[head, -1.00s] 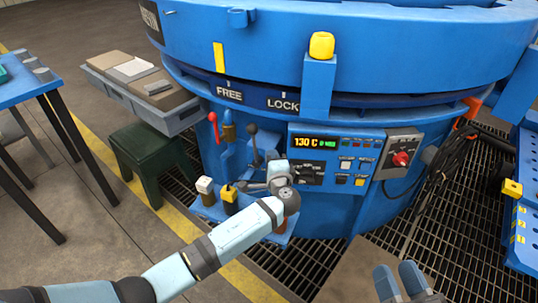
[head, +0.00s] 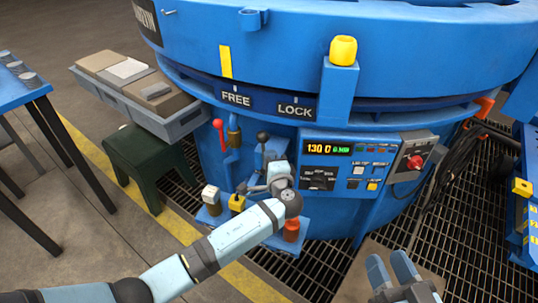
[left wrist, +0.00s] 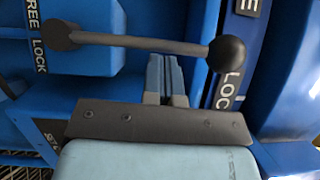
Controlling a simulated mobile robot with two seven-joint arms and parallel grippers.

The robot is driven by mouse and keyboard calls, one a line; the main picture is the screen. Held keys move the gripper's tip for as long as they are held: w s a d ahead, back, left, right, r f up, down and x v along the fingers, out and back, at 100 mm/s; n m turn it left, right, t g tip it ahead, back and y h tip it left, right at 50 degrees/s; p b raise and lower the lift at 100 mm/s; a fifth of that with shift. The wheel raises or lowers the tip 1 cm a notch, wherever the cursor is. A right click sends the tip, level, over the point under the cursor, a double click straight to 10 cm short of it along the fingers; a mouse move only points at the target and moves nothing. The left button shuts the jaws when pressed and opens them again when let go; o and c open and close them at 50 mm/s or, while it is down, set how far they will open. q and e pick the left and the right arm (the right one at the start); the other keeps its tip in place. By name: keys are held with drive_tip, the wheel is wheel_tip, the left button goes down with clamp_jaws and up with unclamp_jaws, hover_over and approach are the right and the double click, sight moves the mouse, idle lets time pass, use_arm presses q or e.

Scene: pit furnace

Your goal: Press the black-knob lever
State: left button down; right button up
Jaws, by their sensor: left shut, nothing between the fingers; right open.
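The black-knob lever (head: 262,137) stands upright on the blue furnace front, between the red-knob lever and the display panel. In the left wrist view, its black knob (left wrist: 228,53) is at the right and its dark rod runs left to a pivot on a blue block. My left gripper (head: 246,188) is low beside this lever, below its knob in the head view. Its closed fingers (left wrist: 166,70) show in the left wrist view with tips close to the rod's middle; I cannot tell if they touch. My right gripper (head: 390,265) is open and empty at the bottom.
A red-knob lever (head: 218,124), a white-topped knob (head: 210,194) and a yellow knob (head: 237,202) crowd the left gripper. The display panel (head: 340,165) is just to the right. A green stool (head: 148,163) and a grey tray (head: 185,125) stand left.

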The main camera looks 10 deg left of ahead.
use_arm(q)
drive_tip(key=shift+a, duration=0.1)
use_arm(e)
drive_tip(key=shift+a+f, duration=0.1)
drive_tip(key=shift+a, duration=0.05)
use_arm(q)
drive_tip(key=shift+a, duration=0.1)
idle(0.3)
drive_tip(key=a+n+g+h+p, duration=0.1)
drive_tip(key=a, duration=0.1)
drive_tip(key=a+n+h+p, duration=0.1)
drive_tip(key=n+p, duration=0.1)
drive_tip(key=a+n+g+p, duration=0.1)
drive_tip(key=a, duration=0.1)
drive_tip(key=shift+w+a+n+g+h, duration=0.3)
drive_tip(key=shift+a+n+h, duration=0.05)
drive_tip(key=shift+n+h, duration=0.05)
use_arm(e)
drive_tip(key=s+d+f+g+h, duration=0.1)
drive_tip(key=d+f+g+h, duration=0.1)
drive_tip(key=f, duration=0.5)
drive_tip(key=shift+s+d+f+g+h, duration=0.3)
drive_tip(key=shift+d+f+g+h, duration=0.1)
drive_tip(key=shift+d+g, duration=0.45)
use_arm(q)
drive_tip(key=shift+a, duration=0.1)
use_arm(e)
drive_tip(key=shift+a+r, duration=0.1)
drive_tip(key=shift+a, duration=0.1)
